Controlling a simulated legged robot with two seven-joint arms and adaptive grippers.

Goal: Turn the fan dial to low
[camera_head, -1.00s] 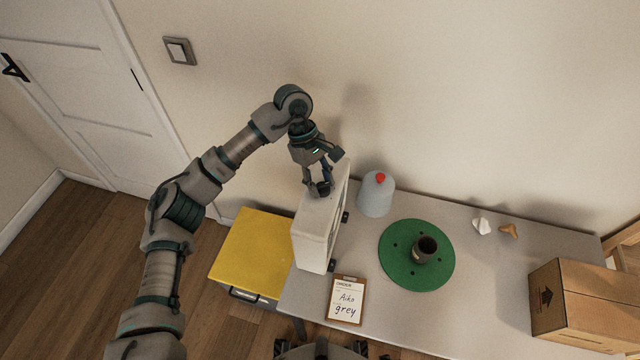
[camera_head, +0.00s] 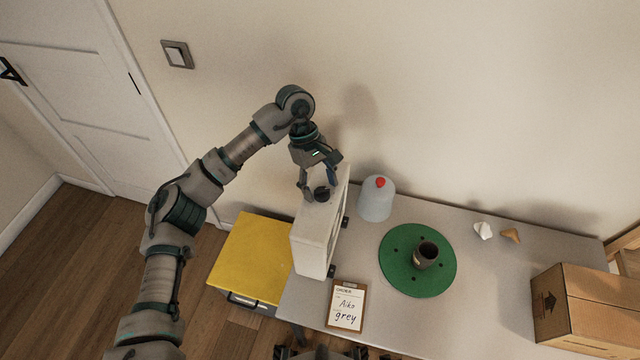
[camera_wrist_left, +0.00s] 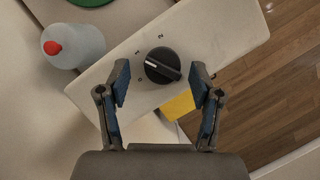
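The fan (camera_head: 316,232) is a pale, slim box standing at the left end of the table. Its black round dial (camera_head: 322,194) is on the top face.
A blue-grey bottle with a red cap (camera_head: 376,200) stands close beside the fan. A green wheel (camera_head: 400,275) bears a dark pot (camera_head: 426,254). A clipboard (camera_head: 346,305) lies in front, a cardboard box (camera_head: 580,305) at right. A yellow-topped cabinet (camera_head: 245,255) stands left.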

